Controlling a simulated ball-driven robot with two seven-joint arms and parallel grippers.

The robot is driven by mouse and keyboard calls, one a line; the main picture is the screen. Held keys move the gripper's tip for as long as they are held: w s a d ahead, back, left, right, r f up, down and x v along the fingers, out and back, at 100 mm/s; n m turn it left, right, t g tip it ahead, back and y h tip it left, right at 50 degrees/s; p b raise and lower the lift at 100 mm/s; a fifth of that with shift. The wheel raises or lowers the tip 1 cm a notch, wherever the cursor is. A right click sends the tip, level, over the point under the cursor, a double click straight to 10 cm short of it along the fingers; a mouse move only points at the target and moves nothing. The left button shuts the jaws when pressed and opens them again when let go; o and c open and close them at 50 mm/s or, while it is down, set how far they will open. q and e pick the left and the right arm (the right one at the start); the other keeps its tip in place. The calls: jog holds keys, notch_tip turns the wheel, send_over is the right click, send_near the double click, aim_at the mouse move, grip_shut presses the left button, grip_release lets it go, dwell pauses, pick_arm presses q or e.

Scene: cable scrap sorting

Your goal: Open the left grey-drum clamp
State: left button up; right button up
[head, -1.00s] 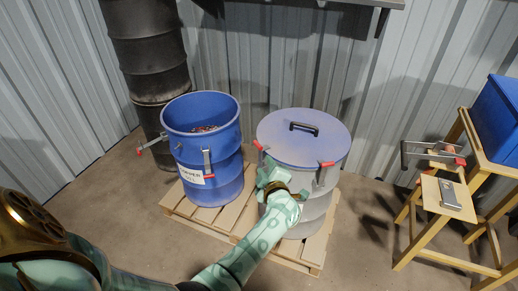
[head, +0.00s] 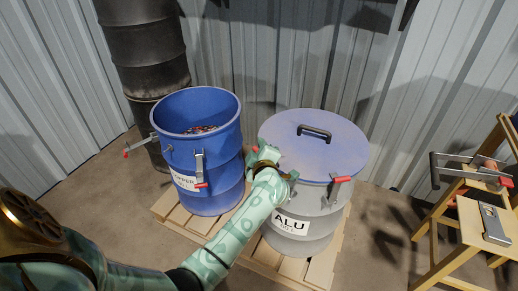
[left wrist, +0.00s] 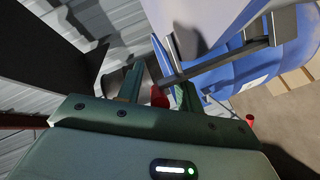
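The grey drum (head: 305,225) with an ALU label has a blue lid (head: 325,150) with a black handle. My left gripper (head: 259,154) is at the lid's left edge and largely hides the left clamp; a bit of its red tip (head: 255,149) shows. In the left wrist view, the red grip (left wrist: 160,97) lies between my two green fingers (left wrist: 160,90), which stand apart with gaps beside it. Whether a finger touches it, I cannot tell. The right clamp (head: 337,186), red-tipped, is at the lid's front right. My right gripper is out of view.
A blue open drum (head: 215,160) with scrap stands close left on the same pallet (head: 185,219), its clamps sticking out. A black drum stack (head: 145,60) is behind it. A wooden stand (head: 450,225) with metal tools is at the right. Bare floor lies between pallet and stand.

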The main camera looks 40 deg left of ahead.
pick_arm(q)
jog(key=shift+r, duration=0.1)
grip_shut()
jog(key=shift+s, duration=0.15)
